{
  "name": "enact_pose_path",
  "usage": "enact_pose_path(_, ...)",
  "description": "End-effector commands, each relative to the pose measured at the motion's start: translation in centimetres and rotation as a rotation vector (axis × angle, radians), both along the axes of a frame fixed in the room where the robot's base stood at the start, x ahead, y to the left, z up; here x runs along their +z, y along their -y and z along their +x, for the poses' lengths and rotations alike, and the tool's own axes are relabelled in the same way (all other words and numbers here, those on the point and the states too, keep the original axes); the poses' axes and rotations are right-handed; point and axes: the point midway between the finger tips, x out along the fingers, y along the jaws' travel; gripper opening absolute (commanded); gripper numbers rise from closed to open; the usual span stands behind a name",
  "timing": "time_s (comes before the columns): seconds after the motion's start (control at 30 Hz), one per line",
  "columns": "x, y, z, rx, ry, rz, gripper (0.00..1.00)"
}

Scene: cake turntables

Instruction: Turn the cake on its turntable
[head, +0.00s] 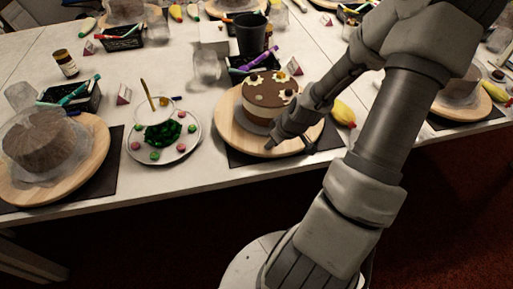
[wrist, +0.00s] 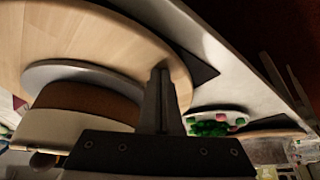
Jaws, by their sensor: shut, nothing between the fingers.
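The cake (head: 266,94) is round, brown on top with white patches and small decorations, and pale around the side. It stands on a silver board on the round wooden turntable (head: 236,134), near the table's front edge. My gripper (head: 270,147) is at the turntable's front right part, in front of the cake. In the wrist view my gripper (wrist: 161,75) is shut and empty, its fingertips over the wooden turntable (wrist: 130,35) near its rim. The cake (wrist: 82,120) is beside the fingers there, tilted in the picture. I cannot tell whether the fingertips touch the wood.
A plate (head: 187,153) with green and pink sweets stands left of the turntable. Another turntable (head: 97,165) with a covered cake is farther left. A dark cup (head: 250,36) and a tray of pens (head: 241,68) stand behind the cake. A yellow piping bag (head: 343,112) lies to the right.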

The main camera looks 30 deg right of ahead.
Motion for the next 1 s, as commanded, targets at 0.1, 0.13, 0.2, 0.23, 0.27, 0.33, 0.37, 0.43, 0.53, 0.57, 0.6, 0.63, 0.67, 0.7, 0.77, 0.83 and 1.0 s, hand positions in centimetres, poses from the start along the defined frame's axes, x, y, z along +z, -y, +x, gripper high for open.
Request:
enact_pose_path(0.1,0.2,0.8,-0.4,-0.002,0.0,0.0,0.0)
enact_pose_path(0.13,0.2,1.0,-0.5,-0.002,0.0,0.001,0.0)
enact_pose_path(0.2,0.2,1.4,-0.7,-0.002,0.0,0.001,0.0)
enact_pose_path(0.23,0.2,1.6,-0.8,-0.002,0.0,0.001,0.0)
enact_pose_path(0.27,0.2,1.8,-0.9,-0.003,0.0,0.001,0.0)
enact_pose_path(0.33,0.2,2.2,-1.1,-0.003,0.0,0.001,0.0)
enact_pose_path(0.37,0.2,2.4,-1.2,-0.002,0.0,0.001,0.0)
enact_pose_path(0.43,0.1,2.8,-1.4,0.0,0.0,0.001,0.0)
enact_pose_path(0.53,0.1,3.1,-1.6,0.0,0.0,0.0,0.0)
enact_pose_path(0.57,0.1,3.2,-1.6,0.0,0.0,0.0,0.0)
enact_pose_path(0.6,0.1,3.2,-1.6,0.0,0.0,0.0,0.0)
enact_pose_path(0.63,0.0,3.2,-1.6,0.001,0.0,0.0,0.0)
enact_pose_path(0.67,0.0,3.2,-1.6,0.001,0.0,0.0,0.0)
enact_pose_path(0.7,0.0,3.2,-1.6,0.001,0.0,0.0,0.0)
enact_pose_path(0.77,0.0,3.2,-1.6,0.001,0.0,0.0,0.0)
enact_pose_path(0.83,0.0,3.2,-1.6,0.001,0.0,0.0,0.0)
enact_pose_path(1.0,1.0,3.2,-1.6,0.001,0.0,0.0,0.0)
